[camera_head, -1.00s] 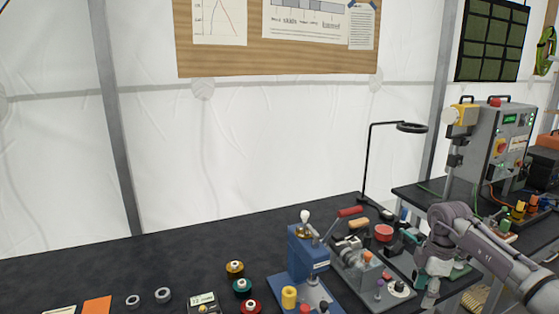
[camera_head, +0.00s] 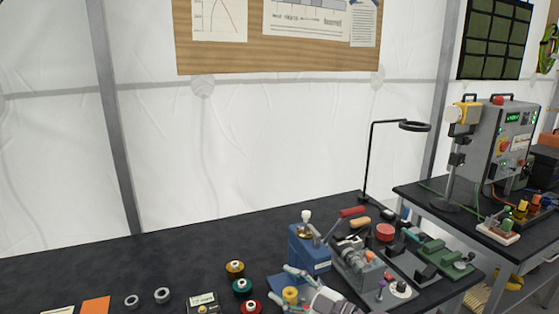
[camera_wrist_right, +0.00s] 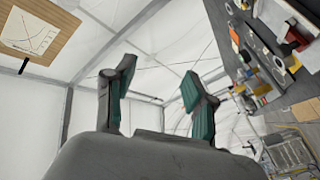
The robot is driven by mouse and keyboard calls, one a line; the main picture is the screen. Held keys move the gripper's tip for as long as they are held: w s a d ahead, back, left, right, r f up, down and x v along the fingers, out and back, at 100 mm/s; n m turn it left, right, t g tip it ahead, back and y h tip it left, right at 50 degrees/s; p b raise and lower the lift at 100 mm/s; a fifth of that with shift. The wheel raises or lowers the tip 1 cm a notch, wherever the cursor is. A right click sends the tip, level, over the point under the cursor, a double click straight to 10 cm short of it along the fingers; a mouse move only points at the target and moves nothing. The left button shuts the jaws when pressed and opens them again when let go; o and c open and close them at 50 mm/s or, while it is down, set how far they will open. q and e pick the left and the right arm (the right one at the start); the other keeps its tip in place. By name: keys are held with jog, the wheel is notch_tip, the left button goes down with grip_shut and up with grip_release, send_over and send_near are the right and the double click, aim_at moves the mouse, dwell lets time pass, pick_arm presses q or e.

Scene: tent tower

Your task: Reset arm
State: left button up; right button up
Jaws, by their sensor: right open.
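My right gripper (camera_head: 287,289) is low in the head view, in front of the blue press (camera_head: 308,250). In the right wrist view the same gripper (camera_wrist_right: 158,80) is open and empty, with tent wall and roof beyond the fingers. My left gripper is in no view.
The black bench (camera_head: 130,268) holds several spools, including a teal one (camera_head: 242,287), and two grey rings. A grey fixture (camera_head: 357,265) and a green vise (camera_head: 440,258) stand right of the press. A lamp (camera_head: 368,160) rises behind. The bench's back left is clear.

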jog(key=s+d+f+m+t+h, duration=0.2)
jog(key=s+d+f+m+h, duration=0.2)
jog(key=d+m+h, duration=0.4)
jog(key=s+d+f+m+t+h, duration=0.2)
jog(key=s+d+f+m+h, duration=0.2)
jog(key=d+m+h, duration=0.45)
jog(key=s+d+f+g, duration=0.1)
jog(key=s+f+g, duration=0.3)
jog(key=s, duration=0.4)
jog(key=s+d+f+g+y, duration=0.1)
jog(key=s+f+g, duration=0.2)
jog(key=s, duration=0.6)
jog(key=s+d+f+g, duration=0.1)
jog(key=s+f+g, duration=0.3)
jog(key=s, duration=0.4)
notch_tip(320, 180, down, 28)
jog(key=s+g, duration=0.1)
jog(key=s, duration=0.1)
jog(key=s+d+f+g, duration=0.1)
jog(key=s+d+f, duration=0.1)
jog(key=s+f, duration=1.3)
jog(key=shift+s+d+g+b, duration=0.25)
jog(key=shift+s+g+b, duration=0.1)
jog(key=shift+s, duration=0.4)
